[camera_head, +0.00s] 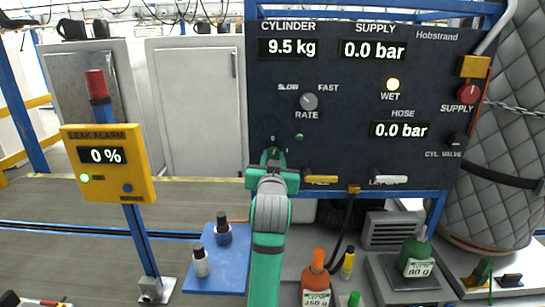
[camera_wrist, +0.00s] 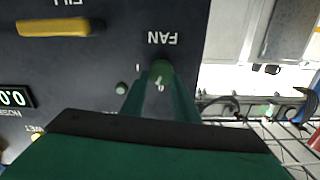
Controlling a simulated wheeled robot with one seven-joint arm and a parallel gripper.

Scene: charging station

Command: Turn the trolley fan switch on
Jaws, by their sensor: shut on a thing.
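The trolley's dark control panel (camera_head: 350,105) faces me on its blue frame. My gripper (camera_head: 273,158) is at the panel's lower left. In the wrist view, which is upside down, my gripper (camera_wrist: 161,88) has its two green fingers closed around the small fan switch (camera_wrist: 161,72), under the label FAN. The fingers cover much of the switch, and I cannot tell its exact turn. A small dark green lamp (camera_head: 299,136) sits beside the switch and looks unlit; it also shows in the wrist view (camera_wrist: 121,88).
A yellow handle (camera_head: 321,180) and a white handle (camera_head: 388,180) stick out right of my gripper. A leak alarm (camera_head: 105,160) stands on a post at left. Bottles, including an orange-capped one (camera_head: 316,280), stand below the panel.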

